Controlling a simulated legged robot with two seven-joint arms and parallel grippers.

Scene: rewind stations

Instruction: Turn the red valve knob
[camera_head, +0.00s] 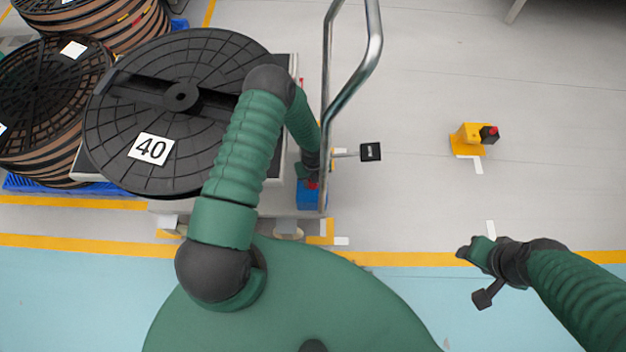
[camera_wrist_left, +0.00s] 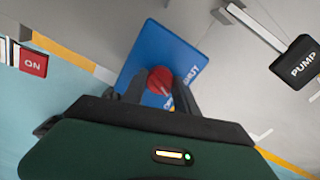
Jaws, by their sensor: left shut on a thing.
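The red valve knob (camera_wrist_left: 160,80) sits on a blue panel (camera_wrist_left: 165,45) with white lettering in the left wrist view. My left gripper (camera_wrist_left: 158,95) is shut on the knob, with one dark finger on each side of it. In the head view the left gripper (camera_head: 309,176) is at the cart's right side, just above the blue panel (camera_head: 312,198); a bit of the red knob (camera_head: 312,186) shows there. My right gripper (camera_head: 463,250) is apart, low at the right over the floor; its finger opening is too small to tell.
A large black reel marked 40 (camera_head: 140,105) lies on the cart beside my left arm. A metal handrail (camera_head: 327,110) stands close to the left gripper. A black PUMP box (camera_head: 370,152) sticks out to the right. A yellow device (camera_head: 470,135) stands on open floor.

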